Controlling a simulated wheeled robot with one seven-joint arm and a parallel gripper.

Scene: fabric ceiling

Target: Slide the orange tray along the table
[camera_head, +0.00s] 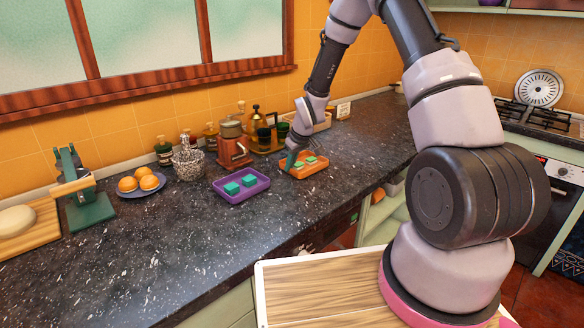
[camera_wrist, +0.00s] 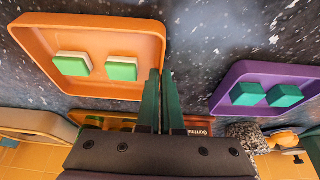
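The orange tray (camera_head: 305,171) sits on the dark speckled counter, with two small green-topped blocks (camera_head: 311,160) in it. In the wrist view the orange tray (camera_wrist: 105,22) fills the upper left, with its two blocks (camera_wrist: 121,68) inside. My gripper (camera_head: 287,164) points down at the tray's left edge. In the wrist view its dark green fingers (camera_wrist: 160,72) are close together with a narrow gap, at the tray's right wall. One finger overlaps the tray side and the other lies just outside. Whether they clamp the wall is unclear.
A purple tray (camera_head: 219,193) with two teal blocks stands just left of the orange tray. A red-brown grinder (camera_head: 234,150) and a tray of bottles (camera_head: 254,148) stand behind. The counter's front edge (camera_head: 290,233) is close. The counter right of the orange tray (camera_head: 365,145) is clear.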

